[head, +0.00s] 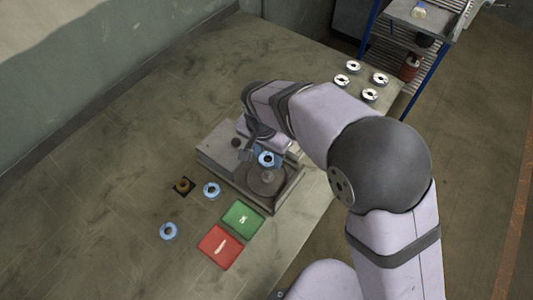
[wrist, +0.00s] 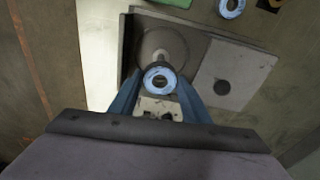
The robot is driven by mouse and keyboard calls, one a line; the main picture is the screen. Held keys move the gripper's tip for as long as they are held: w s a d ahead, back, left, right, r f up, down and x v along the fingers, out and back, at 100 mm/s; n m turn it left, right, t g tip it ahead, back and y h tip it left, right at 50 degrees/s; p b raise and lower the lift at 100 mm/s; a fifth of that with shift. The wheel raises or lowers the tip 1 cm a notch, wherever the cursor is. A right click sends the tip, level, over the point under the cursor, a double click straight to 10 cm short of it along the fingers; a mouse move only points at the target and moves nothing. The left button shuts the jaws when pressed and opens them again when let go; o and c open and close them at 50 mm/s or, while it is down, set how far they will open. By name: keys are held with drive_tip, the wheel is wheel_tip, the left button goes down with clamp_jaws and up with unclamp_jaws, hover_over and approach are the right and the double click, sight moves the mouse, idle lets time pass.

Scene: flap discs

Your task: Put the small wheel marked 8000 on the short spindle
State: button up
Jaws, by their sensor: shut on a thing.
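In the wrist view a pale spindle (wrist: 158,56) stands on the round plate (wrist: 148,42), just beyond the wheel. A dark round stub (head: 236,143) is on the other part of the base. It also shows in the wrist view (wrist: 222,88). No number on any wheel is legible.
A green pad (head: 243,219) and a red pad (head: 220,247) lie in front. Several white-and-black discs (head: 354,67) sit at the far right.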

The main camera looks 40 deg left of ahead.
drive_tip(key=shift+f, duration=0.1)
drive_tip(key=shift+f+b, duration=1.4)
drive_tip(key=shift+f, duration=0.25)
drive_tip(key=shift+o, duration=0.2)
drive_tip(key=shift+f+b, duration=1.6)
drive_tip(key=shift+f, duration=0.95)
idle(0.8)
drive_tip(key=o, duration=1.1)
drive_tip(key=shift+o, duration=1.4)
drive_tip(key=shift+r+p, duration=2.85)
drive_tip(key=shift+r, duration=0.95)
